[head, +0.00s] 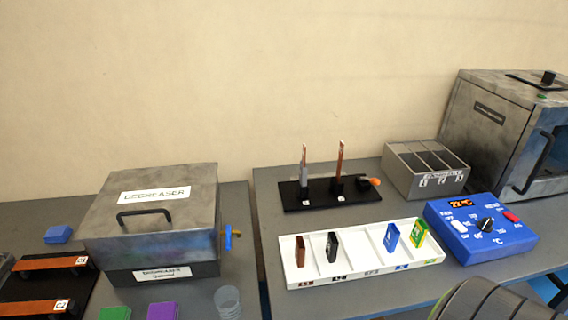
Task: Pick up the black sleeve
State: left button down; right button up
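The black sleeve (332,246) stands upright in a compartment of the white tray (365,277) on the right-hand table. A brown sleeve (300,250) stands in the compartment to its left. A blue piece (391,237) and a green piece (418,232) stand towards the tray's right end, with an empty compartment between them and the black sleeve. Neither of my grippers shows in the head view, so whether they are open or shut is hidden.
Behind the tray is a black stand (320,198) with two upright bars. A blue control box (480,228), a grey divided bin (424,168) and a metal oven (500,125) are on the right. A degreaser box (155,220) stands left, beyond a gap between tables.

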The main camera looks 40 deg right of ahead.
aim_at(332, 244)
jog(key=l+z, duration=0.1)
jog(key=z, duration=0.85)
jog(key=l+z, duration=0.15)
jog(key=z, duration=0.35)
